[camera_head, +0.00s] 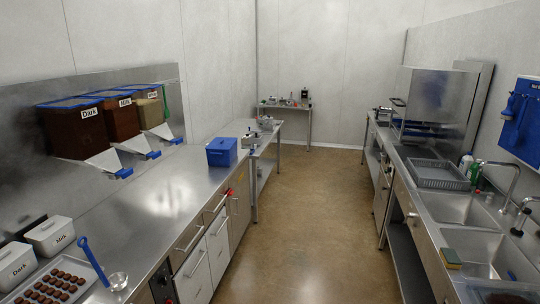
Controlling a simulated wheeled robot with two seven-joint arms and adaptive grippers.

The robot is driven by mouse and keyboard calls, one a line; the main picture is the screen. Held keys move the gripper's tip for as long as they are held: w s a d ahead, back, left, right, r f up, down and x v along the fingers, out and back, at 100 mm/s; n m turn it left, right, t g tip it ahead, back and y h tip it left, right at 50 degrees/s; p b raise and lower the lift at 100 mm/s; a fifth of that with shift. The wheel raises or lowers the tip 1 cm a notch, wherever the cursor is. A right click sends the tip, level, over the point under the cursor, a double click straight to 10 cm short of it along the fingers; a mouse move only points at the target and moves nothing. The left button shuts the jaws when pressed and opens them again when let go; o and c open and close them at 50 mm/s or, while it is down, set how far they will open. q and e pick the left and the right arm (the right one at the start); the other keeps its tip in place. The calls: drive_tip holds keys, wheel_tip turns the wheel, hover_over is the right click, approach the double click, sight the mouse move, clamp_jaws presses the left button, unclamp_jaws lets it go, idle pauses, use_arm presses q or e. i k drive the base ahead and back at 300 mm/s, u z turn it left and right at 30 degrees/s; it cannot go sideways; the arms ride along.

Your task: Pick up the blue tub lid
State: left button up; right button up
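A blue tub (222,156) stands upright near the far end of the left steel counter. Its top is a flat blue surface that looks like the tub lid (221,143); at this distance I cannot tell how it is seated. Neither of my grippers shows in the head view.
Dark and milk dispensers (80,130) hang on the left wall. White tubs (48,235), a tray of chocolates (55,285) and a clear cup (118,282) are on the near left counter. The sinks (463,208) are on the right. The aisle floor (300,220) is clear.

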sight(222, 143)
drive_tip(key=z, duration=0.4)
drive_tip(key=i, duration=1.7)
drive_tip(key=z, duration=0.2)
drive_tip(key=i, duration=1.95)
drive_tip(key=u, duration=0.6)
drive_tip(key=i, duration=1.1)
drive_tip(key=u, duration=1.85)
drive_tip(key=i, duration=0.9)
drive_tip(key=u, duration=0.7)
